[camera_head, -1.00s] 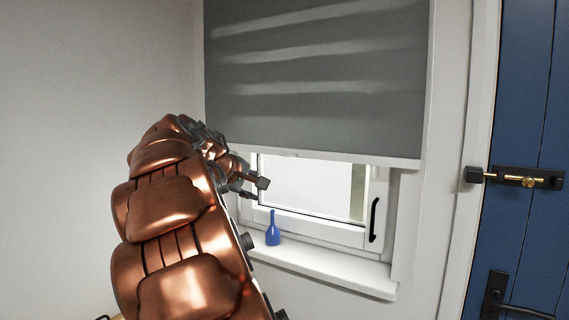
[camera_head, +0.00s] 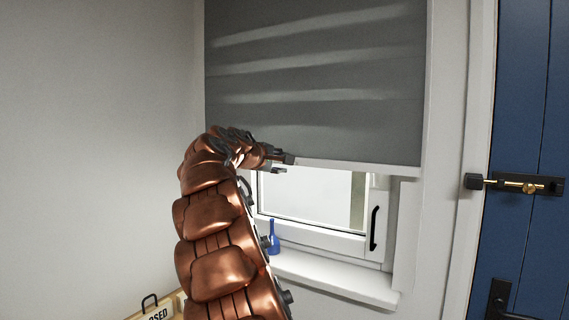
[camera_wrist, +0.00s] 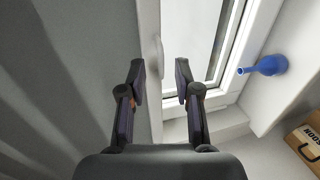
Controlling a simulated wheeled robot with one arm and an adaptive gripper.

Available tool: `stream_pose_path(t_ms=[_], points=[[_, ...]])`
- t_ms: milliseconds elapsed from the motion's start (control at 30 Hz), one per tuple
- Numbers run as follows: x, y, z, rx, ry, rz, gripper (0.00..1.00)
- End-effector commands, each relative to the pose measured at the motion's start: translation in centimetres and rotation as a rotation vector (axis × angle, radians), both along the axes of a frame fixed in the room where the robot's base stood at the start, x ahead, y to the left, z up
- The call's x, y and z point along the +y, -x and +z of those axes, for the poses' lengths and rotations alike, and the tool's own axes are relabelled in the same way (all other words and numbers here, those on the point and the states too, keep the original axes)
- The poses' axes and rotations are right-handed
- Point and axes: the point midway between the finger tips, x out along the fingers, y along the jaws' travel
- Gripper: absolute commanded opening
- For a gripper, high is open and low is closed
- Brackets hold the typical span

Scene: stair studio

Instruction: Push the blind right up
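The grey roller blind (camera_head: 320,80) hangs over the upper part of the window. Its pale bottom bar (camera_head: 370,170) crosses above the lower glass. My gripper (camera_head: 284,164) is at this bar, left of its middle, with the fingers apart. In the wrist view, the blind (camera_wrist: 70,70) fills the left side. A small pale tab (camera_wrist: 158,55) on the bar's edge lies ahead, between the lines of the open fingers (camera_wrist: 160,84). The fingers look empty. I cannot tell whether one touches the blind. The tab is hidden in the head view.
A blue bottle (camera_head: 273,240) stands on the white sill (camera_head: 335,277) below. The window has a black handle (camera_head: 374,228) at right. A blue door (camera_head: 525,120) with a bolt is further right.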

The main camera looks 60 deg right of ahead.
Motion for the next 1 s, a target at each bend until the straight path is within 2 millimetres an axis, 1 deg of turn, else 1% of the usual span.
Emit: stream_pose_path(t_ms=[33,100,200,467,567,800,1000], points=[[-0.8,0.0,-0.2,0.002,-0.002,-0.002,0.33],[-1.5,-0.1,-0.5,0.001,-0.003,-0.001,0.33],[-2.2,-0.1,-0.7,0.001,-0.002,-0.001,0.33],[-2.4,-0.1,-0.7,0.001,-0.001,0.000,0.33],[-2.4,-0.1,-0.7,0.001,-0.001,0.000,0.24],[-2.4,-0.1,-0.7,0.001,-0.001,0.000,0.00],[-2.4,-0.1,-0.7,0.001,-0.002,0.000,0.00]])
